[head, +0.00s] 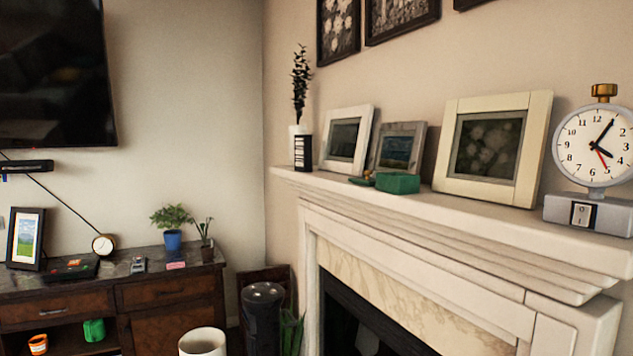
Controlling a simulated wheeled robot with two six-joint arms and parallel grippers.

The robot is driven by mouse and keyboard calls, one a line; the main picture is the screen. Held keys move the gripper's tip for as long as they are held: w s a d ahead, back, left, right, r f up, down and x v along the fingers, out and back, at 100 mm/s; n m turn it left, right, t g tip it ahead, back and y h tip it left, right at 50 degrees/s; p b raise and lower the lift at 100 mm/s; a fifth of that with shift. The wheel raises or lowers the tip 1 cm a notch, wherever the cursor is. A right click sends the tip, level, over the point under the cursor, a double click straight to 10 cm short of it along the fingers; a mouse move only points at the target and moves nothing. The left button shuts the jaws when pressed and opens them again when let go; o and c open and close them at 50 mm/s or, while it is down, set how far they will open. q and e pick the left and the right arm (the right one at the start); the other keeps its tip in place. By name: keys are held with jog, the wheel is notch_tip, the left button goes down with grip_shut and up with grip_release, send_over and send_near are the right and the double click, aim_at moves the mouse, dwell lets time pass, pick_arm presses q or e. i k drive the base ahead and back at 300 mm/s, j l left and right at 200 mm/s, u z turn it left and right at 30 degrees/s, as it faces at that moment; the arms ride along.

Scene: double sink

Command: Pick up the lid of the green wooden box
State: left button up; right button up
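A small green box (397,183) sits on the white mantel shelf, in front of the picture frames. Its top looks flat, and I cannot tell where a lid begins. A small green and gold item (363,179) lies just left of it; I cannot tell what it is. Another green object (94,330) stands in the open shelf of the dark cabinet at lower left; its details are too small to read. Neither of my grippers shows in the head view.
The mantel (450,210) also holds a dark-leaved plant (300,85), a white frame (346,140), a grey frame (400,147), a large cream frame (492,148) and a clock (597,145). The fireplace is below. A black bin (263,315) and white container (203,342) stand at lower centre.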

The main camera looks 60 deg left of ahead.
aim_at(367, 181)
jog(key=u, duration=1.7)
